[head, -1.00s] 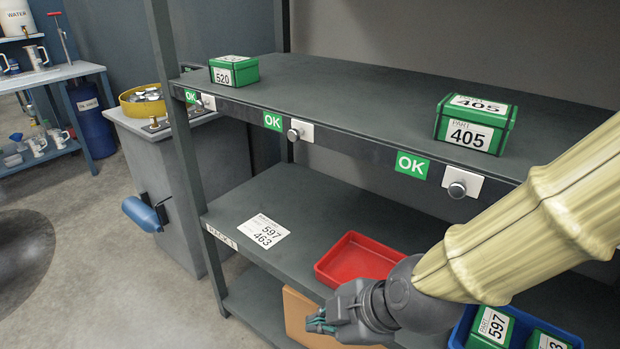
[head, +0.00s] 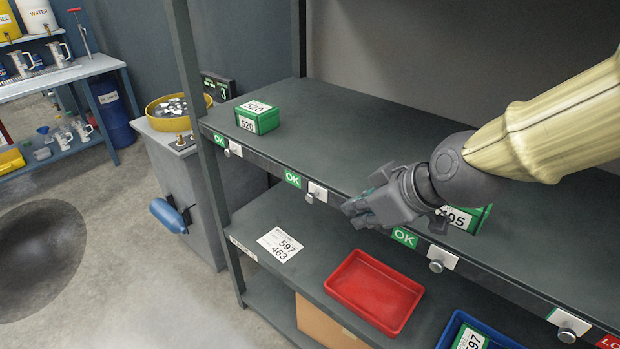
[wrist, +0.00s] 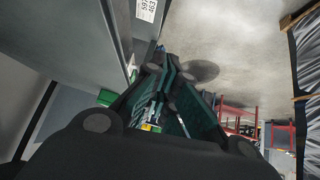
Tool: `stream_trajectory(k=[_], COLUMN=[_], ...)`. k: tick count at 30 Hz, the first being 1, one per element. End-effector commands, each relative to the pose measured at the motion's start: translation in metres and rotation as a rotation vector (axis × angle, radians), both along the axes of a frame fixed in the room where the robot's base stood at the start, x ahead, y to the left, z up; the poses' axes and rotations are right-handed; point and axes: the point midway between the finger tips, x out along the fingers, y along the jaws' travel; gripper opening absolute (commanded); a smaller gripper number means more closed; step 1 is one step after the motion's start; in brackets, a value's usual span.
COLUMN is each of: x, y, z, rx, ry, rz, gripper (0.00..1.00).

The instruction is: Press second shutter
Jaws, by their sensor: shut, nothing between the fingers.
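Several round metal knobs on white plates line the front edge of the upper shelf: one at the far left (head: 227,152), a second from the left (head: 310,197), a third (head: 436,265) and a fourth (head: 567,334). Green OK signs sit beside the first three, such as the one (head: 293,179) left of the second knob. I see no part labelled as a shutter. My gripper (head: 350,209) is shut and empty, just right of the second knob in the picture; I cannot tell its distance from the shelf edge. Its fingers (wrist: 158,68) also show in the wrist view.
A green box marked 520 (head: 257,117) stands on the upper shelf (head: 330,115). Another green box (head: 467,217) is partly hidden behind my gripper. Below are a red tray (head: 375,290), a blue bin (head: 495,333) and a label card (head: 280,245). A red sign shows at the lower right.

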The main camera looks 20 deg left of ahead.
Motion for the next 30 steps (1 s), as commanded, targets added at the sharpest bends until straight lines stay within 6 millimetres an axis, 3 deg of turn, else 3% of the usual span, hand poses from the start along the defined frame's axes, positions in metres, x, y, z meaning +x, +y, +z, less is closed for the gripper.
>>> stream_trajectory(k=[1, 3, 8, 21, 30], x=[0.005, 0.009, 0.014, 0.015, 0.024], y=[-0.005, -0.009, -0.014, -0.013, 0.002], z=[0.018, 0.027, 0.035, 0.033, 0.014], rx=[0.013, 0.027, 0.046, 0.047, 0.046], ry=[0.017, 0.04, 0.065, 0.069, 0.07], rz=[-0.036, -0.076, -0.124, -0.129, -0.128], gripper=[0.0, 0.0, 0.0, 0.0, 0.0])
